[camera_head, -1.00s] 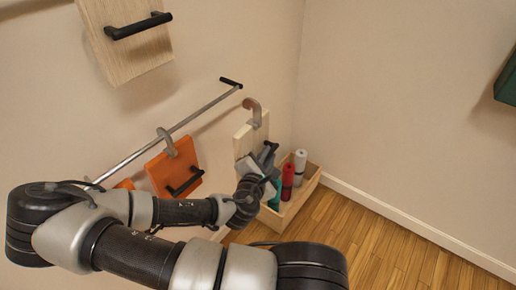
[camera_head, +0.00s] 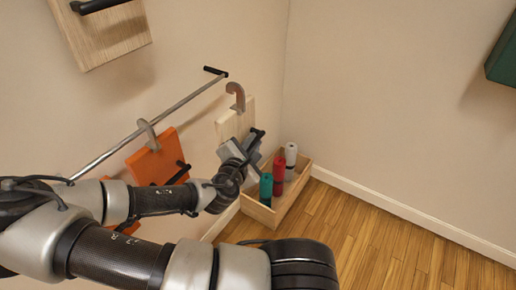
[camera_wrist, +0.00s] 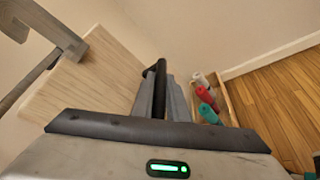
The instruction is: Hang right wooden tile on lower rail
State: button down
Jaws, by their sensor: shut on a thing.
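The wooden tile (camera_head: 235,114) is pale, with a grey-brown hook (camera_head: 237,94) on top and a black handle. My gripper (camera_head: 250,150) is shut on the tile's black handle, which shows between the fingers in the wrist view (camera_wrist: 157,88). The lower rail (camera_head: 150,125) is a thin metal bar along the left wall, with a black end (camera_head: 215,71). The tile is close to that end of the rail, its hook to the right of it in the head view. I cannot tell whether the hook touches the rail. The tile also fills the left of the wrist view (camera_wrist: 85,82).
An orange tile (camera_head: 157,158) hangs by its hook from the rail, left of my gripper. Another wooden tile (camera_head: 105,40) is higher on the wall. A wooden box (camera_head: 264,215) with teal, red and white rolls stands below. A green object (camera_head: 503,55) is on the right wall.

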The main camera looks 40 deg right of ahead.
jog(key=w+a+f+b, duration=0.1)
jog(key=w+a+b, duration=0.1)
jog(key=w, duration=0.3)
jog(key=w+a+f+b, duration=0.1)
jog(key=w+a+b, duration=0.1)
jog(key=w, duration=0.4)
jog(key=shift+w+f, duration=0.15)
jog(key=shift+f, duration=0.15)
dwell(0.7)
